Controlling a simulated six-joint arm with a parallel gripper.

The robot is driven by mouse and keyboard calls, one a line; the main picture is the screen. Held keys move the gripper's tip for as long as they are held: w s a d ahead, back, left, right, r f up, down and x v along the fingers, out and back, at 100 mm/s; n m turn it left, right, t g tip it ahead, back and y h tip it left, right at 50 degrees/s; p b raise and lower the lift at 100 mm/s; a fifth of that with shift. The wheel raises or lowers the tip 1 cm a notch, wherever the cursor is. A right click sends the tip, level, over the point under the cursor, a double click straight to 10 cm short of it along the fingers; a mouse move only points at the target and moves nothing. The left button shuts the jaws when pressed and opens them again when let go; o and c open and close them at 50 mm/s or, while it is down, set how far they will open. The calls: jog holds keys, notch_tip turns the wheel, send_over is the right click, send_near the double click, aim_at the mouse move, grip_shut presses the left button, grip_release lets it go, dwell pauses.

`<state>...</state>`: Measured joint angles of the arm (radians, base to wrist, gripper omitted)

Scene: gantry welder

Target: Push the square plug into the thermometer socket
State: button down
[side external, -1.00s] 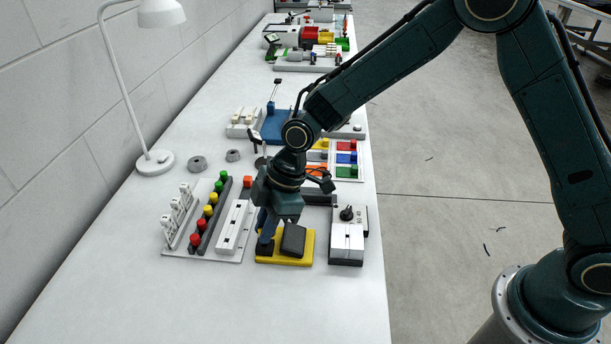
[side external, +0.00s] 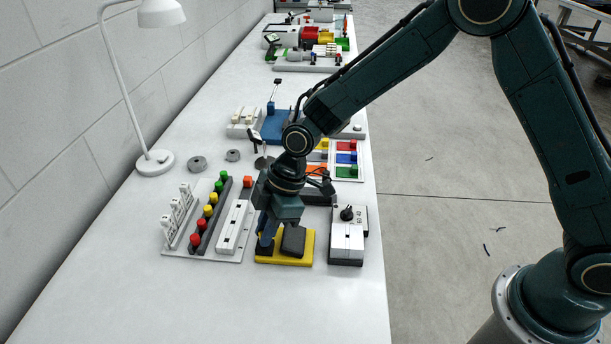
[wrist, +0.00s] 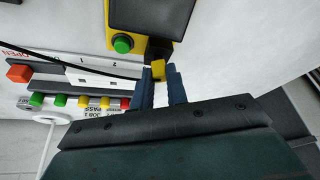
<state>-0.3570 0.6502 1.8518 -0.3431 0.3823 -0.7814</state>
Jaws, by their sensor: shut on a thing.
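My gripper (wrist: 166,87) has its two blue fingers closed on a small yellow plug (wrist: 158,69), which I take for the square plug. In the side view my gripper (side external: 266,243) points down at the left part of a yellow-based unit (side external: 285,261) with a black raised block (side external: 293,240). In the wrist view this unit shows a green button (wrist: 122,44) and a dark part just beyond the plug. I take the unit for the thermometer. The socket is hidden at the fingertips, and I cannot tell whether the plug is in it.
A thin black cable (wrist: 90,69) runs left from near the plug. A white slotted strip (side external: 235,228) and a row of coloured buttons (side external: 209,211) stand to the left. A white box with a black knob (side external: 347,243) stands close on the right. The front table is clear.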

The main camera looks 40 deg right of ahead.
jog(key=shift+f, duration=0.4)
dwell(0.5)
jog(key=c, duration=1.3)
grip_release()
jog(key=shift+r, duration=0.2)
jog(key=v, duration=1.3)
jog(key=shift+d+r, duration=0.1)
jog(key=shift+r, duration=0.1)
